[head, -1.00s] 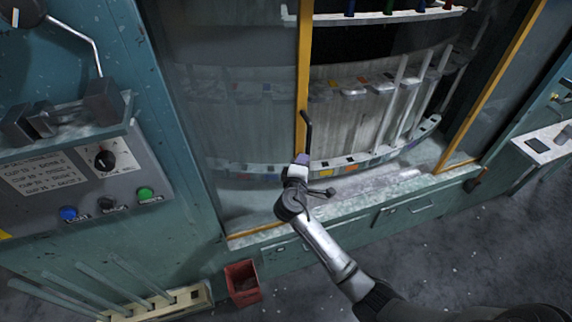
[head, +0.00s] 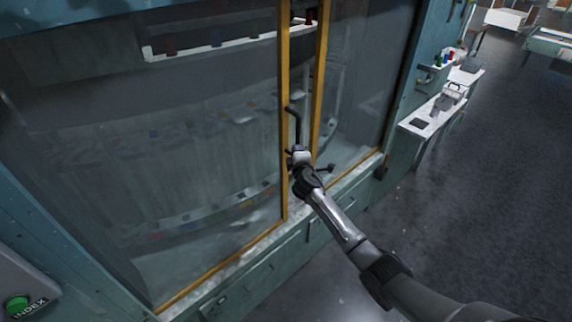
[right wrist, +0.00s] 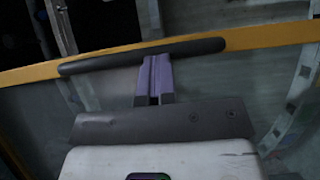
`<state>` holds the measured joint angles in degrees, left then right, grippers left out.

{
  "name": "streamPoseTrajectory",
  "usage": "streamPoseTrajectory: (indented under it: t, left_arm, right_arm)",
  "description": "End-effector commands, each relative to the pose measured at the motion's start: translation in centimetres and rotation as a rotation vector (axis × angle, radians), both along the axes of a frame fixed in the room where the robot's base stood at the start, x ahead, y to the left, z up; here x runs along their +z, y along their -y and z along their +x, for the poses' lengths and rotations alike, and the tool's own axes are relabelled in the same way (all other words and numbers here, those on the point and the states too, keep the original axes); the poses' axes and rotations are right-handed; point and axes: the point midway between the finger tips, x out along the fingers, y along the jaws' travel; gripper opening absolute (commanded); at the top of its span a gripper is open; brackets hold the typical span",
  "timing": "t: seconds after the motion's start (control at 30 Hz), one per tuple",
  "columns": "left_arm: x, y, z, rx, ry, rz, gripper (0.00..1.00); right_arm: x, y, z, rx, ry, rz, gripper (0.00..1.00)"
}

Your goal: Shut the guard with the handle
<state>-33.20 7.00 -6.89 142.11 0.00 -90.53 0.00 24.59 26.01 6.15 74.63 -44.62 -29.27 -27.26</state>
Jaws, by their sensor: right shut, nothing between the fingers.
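The guard (head: 150,140) is a large clear sliding panel with a yellow frame edge (head: 283,80), across the machine's front in the head view. A dark bar handle (head: 296,122) stands on that edge. A narrow gap separates the edge from the yellow post (head: 319,85) on the right. My right gripper (head: 299,152) is at the handle's lower part. In the right wrist view its purple fingers (right wrist: 155,75) are shut together against or just beside the handle (right wrist: 100,63), with nothing between them. Exact contact is hard to tell. My left gripper is out of view.
Behind the glass are curved racks with coloured markers (head: 215,40). A ledge with drawer fronts (head: 222,300) runs below the guard. White shelves (head: 432,118) with small items stick out at the right. Open grey floor (head: 480,200) lies to the right.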

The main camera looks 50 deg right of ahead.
Motion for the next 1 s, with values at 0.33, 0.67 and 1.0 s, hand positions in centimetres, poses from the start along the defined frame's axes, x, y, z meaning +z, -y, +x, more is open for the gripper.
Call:
streamPoseTrajectory:
  t: [0.33, 0.67, 1.0]
  left_arm:
    - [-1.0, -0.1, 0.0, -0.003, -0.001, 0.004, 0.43]
    - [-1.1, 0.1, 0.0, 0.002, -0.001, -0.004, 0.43]
    - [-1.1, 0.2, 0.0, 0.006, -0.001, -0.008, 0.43]
  right_arm:
    - [-0.1, 5.8, -0.4, 0.002, 0.000, 0.001, 0.00]
    - [-0.1, 6.9, -0.5, 0.002, 0.000, 0.002, 0.00]
    - [-0.2, 6.9, -0.6, -0.001, -0.002, 0.003, 0.00]
